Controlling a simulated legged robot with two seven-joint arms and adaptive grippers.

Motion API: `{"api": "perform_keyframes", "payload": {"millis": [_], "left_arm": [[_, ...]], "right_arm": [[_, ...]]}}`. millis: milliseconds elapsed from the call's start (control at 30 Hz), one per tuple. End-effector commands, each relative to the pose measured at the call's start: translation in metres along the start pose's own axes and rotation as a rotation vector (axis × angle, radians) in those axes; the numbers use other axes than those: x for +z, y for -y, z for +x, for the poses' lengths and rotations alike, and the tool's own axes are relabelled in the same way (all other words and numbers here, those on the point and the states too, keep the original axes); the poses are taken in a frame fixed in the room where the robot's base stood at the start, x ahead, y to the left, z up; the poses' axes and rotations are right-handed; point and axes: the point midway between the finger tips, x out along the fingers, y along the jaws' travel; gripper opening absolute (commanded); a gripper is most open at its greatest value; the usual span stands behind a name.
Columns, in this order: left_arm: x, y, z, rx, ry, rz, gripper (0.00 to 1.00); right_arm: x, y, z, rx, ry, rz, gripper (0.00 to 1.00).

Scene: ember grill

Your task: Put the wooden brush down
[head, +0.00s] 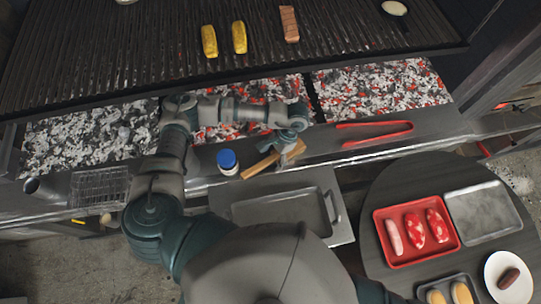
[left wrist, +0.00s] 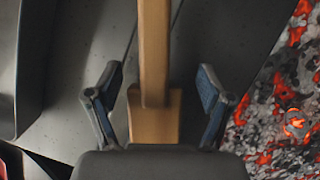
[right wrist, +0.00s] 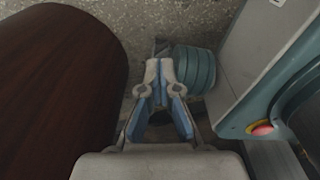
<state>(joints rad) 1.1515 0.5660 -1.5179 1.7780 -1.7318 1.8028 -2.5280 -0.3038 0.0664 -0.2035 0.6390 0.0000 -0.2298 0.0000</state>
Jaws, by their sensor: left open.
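The wooden brush (head: 259,166) lies on the metal ledge at the front of the grill in the head view, with its bristle end partly hidden by my gripper. My left gripper (head: 288,146) is over the brush. In the left wrist view the brush (left wrist: 154,50) runs between the spread fingers of my left gripper (left wrist: 155,95), with a gap on each side. My left gripper is open. In the right wrist view my right gripper (right wrist: 160,68) has its fingertips together with nothing between them, away from the brush.
A blue-capped jar (head: 228,162) stands left of the brush. Red tongs (head: 375,133) lie on the ledge to the right. Hot coals (head: 380,90) glow behind the ledge. A grey metal tray (head: 285,207) sits in front. A round table (head: 375,190) holds a red tray (head: 433,249) of meat.

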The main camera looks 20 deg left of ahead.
Motion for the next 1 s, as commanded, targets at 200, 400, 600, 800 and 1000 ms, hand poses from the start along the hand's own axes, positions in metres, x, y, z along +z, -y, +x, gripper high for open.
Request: {"api": "perform_keyframes", "payload": {"millis": [200, 400, 600, 800, 1000], "left_arm": [[-0.001, 0.001, -0.032, 0.000, -0.007, 0.002, 0.80], [0.000, 0.003, -0.077, 0.002, -0.007, 0.001, 0.80], [0.001, 0.003, -0.109, 0.002, -0.005, 0.001, 0.80], [0.002, 0.002, -0.121, 0.002, -0.003, 0.002, 0.80], [0.001, 0.001, -0.121, 0.001, -0.002, 0.001, 0.80]], "right_arm": [[0.009, -0.013, 0.007, 0.015, 0.009, -0.005, 0.00], [-0.007, -0.014, 0.010, 0.018, -0.001, 0.000, 0.00], [-0.021, -0.013, 0.010, 0.016, -0.004, 0.003, 0.00], [-0.026, -0.013, 0.009, 0.015, -0.007, 0.003, 0.00], [-0.026, -0.013, 0.009, 0.015, -0.005, 0.002, 0.00]]}}
